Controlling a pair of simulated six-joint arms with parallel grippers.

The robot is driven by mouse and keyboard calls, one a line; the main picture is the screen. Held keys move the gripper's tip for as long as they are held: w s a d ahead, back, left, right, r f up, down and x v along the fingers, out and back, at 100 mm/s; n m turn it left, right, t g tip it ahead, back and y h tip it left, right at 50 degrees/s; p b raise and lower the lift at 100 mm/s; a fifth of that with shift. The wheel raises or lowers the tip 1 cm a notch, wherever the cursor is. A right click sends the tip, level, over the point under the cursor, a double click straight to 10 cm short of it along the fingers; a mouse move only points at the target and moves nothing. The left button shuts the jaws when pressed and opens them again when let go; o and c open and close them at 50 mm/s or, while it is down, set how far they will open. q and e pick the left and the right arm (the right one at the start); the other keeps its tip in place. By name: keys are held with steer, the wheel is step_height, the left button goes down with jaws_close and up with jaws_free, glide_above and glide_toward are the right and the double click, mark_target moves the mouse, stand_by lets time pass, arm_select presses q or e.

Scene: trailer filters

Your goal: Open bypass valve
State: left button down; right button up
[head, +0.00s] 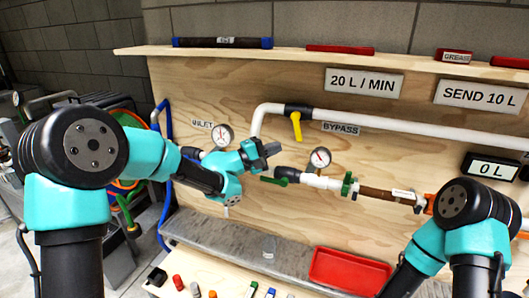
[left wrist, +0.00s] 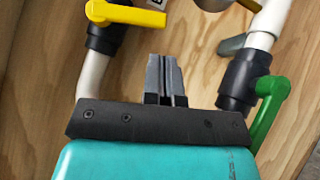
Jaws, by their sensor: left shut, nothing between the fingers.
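The bypass valve has a yellow lever (head: 296,126) hanging down from a black body on the upper white pipe, left of the BYPASS label (head: 341,129). The lever stands across its pipe.
A green lever (head: 274,181) on the lower pipe lies just below my left gripper, and it shows at the right in the left wrist view (left wrist: 270,110). Gauges (head: 320,157) (head: 222,136) sit nearby. A red tray (head: 347,271) rests below.

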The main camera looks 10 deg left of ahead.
mark_target(297, 128)
arm_select(q)
steer(key=x, duration=0.4)
steer(key=shift+w+d+r, duration=0.1)
steer(key=shift+w+d, duration=0.1)
steer(key=shift+d, duration=0.05)
steer(key=shift+d, duration=0.15)
